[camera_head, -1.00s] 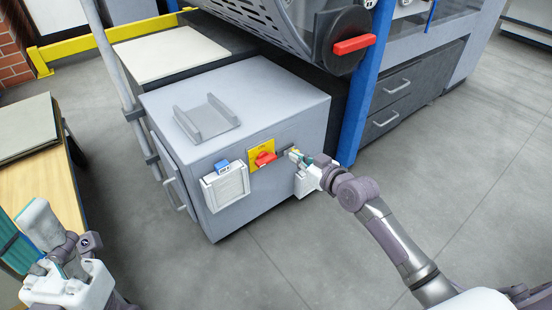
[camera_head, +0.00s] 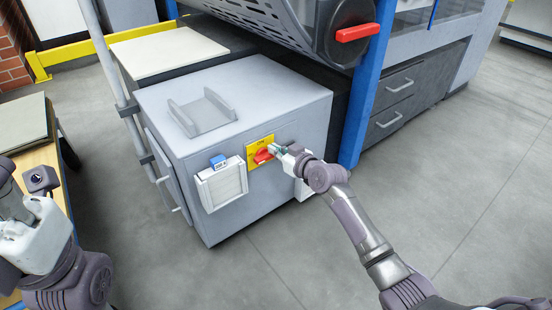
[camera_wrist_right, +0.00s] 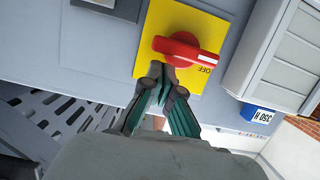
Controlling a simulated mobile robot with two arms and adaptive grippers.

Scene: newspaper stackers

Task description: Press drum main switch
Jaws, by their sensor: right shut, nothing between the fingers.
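The drum main switch is a red rotary knob (camera_head: 262,156) on a yellow plate (camera_head: 256,144), on the front of a grey cabinet. In the right wrist view the knob (camera_wrist_right: 190,50) has a white mark at one end and "OFF" is printed beside it on the plate (camera_wrist_right: 200,20). My right gripper (camera_head: 275,150) is shut and empty, its tips right at the knob. In the wrist view its fingertips (camera_wrist_right: 165,74) come together at the knob's edge; I cannot tell whether they touch. My left gripper is at the left edge, partly cut off, its fingertips not clearly visible.
The grey cabinet (camera_head: 290,95) carries a bracket (camera_head: 203,112) on top and a white vent box (camera_head: 222,187) left of the switch. A blue post (camera_head: 362,105) stands to the right. A wooden table (camera_head: 42,155) is at the left. The floor in front is clear.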

